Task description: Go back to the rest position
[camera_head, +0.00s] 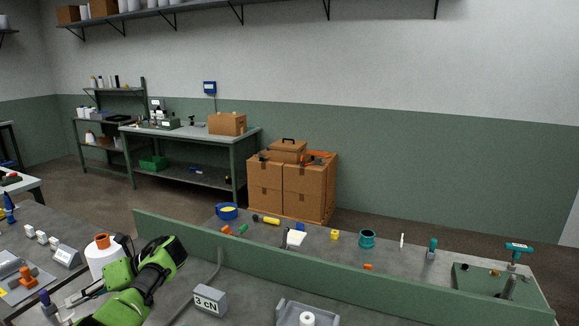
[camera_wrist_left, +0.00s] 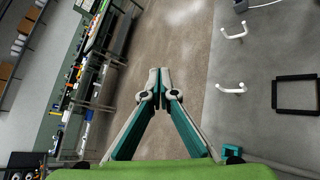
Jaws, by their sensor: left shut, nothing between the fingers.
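My left arm is green and black and comes in at the lower left of the head view, over the grey workbench (camera_head: 240,290). My left gripper (camera_head: 78,298) shows small there, beside a white cylinder with an orange top (camera_head: 103,258). In the left wrist view the two grey and teal fingers of my left gripper (camera_wrist_left: 159,76) meet at their tips with nothing between them. Beyond them is bare floor. My right gripper is in neither view.
A green upright panel (camera_head: 330,268) runs along the bench. A grey "3 cN" block (camera_head: 209,300) and a grey tray (camera_head: 307,308) stand in front of it. Small parts lie behind it. Cardboard boxes (camera_head: 292,185) stand beyond. White hooks (camera_wrist_left: 232,88) show in the wrist view.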

